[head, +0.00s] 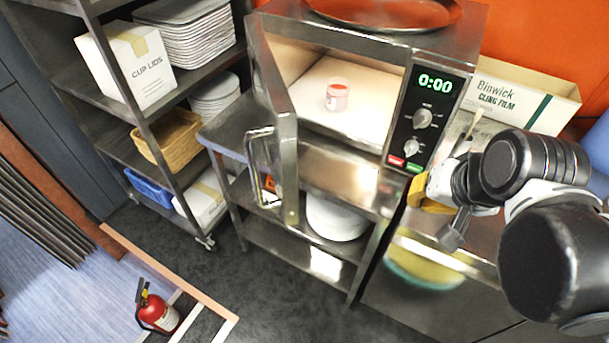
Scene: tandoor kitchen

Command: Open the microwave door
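The steel microwave (365,40) stands on a steel table in the upper middle of the head view. Its door (285,125) stands wide open, swung out on the left side, with a loop handle (263,168) on its outer face. The lit inside shows, and a small clear tub with red contents (337,97) sits on its floor. The control panel (425,118) reads 0:00 in green. My gripper (440,205) is at the right, in front of the panel's lower end and well apart from the door handle. Its fingers are small and partly hidden, so their opening is unclear.
A box of cling film (525,95) stands right of the microwave. A red-brown tray (385,10) lies on top of it. A wheeled rack (110,100) with plates and boxes is at the left. A fire extinguisher (158,310) stands lower left. Dark floor (255,270) is clear in front.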

